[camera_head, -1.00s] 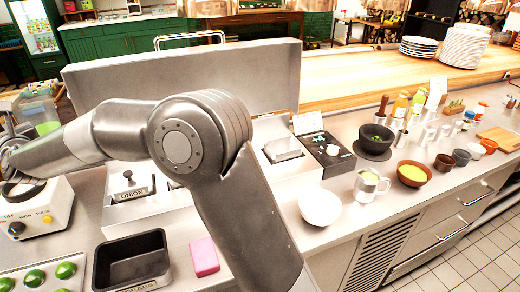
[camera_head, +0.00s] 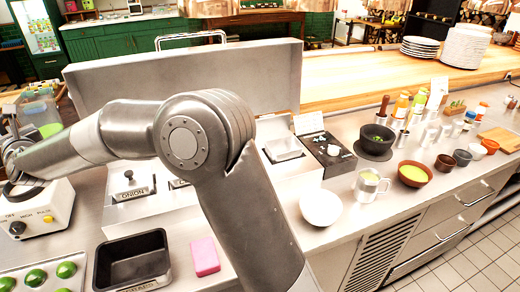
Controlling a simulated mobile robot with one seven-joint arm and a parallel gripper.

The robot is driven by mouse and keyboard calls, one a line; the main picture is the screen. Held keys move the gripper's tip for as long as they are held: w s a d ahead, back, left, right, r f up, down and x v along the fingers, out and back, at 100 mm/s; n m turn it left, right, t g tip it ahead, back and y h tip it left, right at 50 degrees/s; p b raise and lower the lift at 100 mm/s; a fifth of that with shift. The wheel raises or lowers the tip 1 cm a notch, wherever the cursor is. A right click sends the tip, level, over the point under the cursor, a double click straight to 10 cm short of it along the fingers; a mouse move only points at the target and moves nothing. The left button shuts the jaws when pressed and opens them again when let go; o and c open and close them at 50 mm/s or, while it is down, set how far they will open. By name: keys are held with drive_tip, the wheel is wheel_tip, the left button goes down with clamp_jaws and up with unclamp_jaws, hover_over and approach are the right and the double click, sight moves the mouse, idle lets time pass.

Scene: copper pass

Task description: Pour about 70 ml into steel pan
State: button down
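A clear jar with green liquid (camera_head: 46,128) shows at the left, partly behind my arm. The end of my arm reaches the left edge, above a white blender base (camera_head: 48,212). My gripper's fingers cannot be made out there, so I cannot tell whether they hold the jar. A dark rectangular metal pan (camera_head: 133,250) sits on the counter at the lower left and looks empty. Its front label is too small to read surely, and I cannot tell if it is the steel pan.
A pink sponge (camera_head: 204,256) lies right of the dark pan. A tray of green rounds (camera_head: 18,270) is at lower left. A raised steel lid (camera_head: 190,78) stands behind.

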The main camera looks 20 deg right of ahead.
drive_tip(key=shift+s+d+f+n+g+y, duration=1.3)
drive_tip(key=shift+s+d, duration=1.15)
drive_tip(key=shift+d, duration=1.1)
drive_tip(key=w+d+f+m+t+h, duration=0.2)
drive_tip(key=w+d+h, duration=0.1)
drive_tip(key=d, duration=1.1)
drive_tip(key=w+d+f+m+t+h, duration=0.2)
drive_tip(key=d, duration=1.1)
drive_tip(key=s+d+f+m+h, duration=0.1)
drive_tip(key=s+d+m+h, duration=0.1)
drive_tip(key=d, duration=0.8)
drive_tip(key=s+d+f+m+t+h, duration=0.1)
drive_tip(key=d+h, duration=0.3)
drive_tip(key=d, duration=0.7)
drive_tip(key=shift+s+f+m+t, duration=0.3)
drive_tip(key=shift+s+f+m, duration=0.3)
drive_tip(key=shift+s+m, duration=0.2)
drive_tip(key=shift+w+r, duration=0.1)
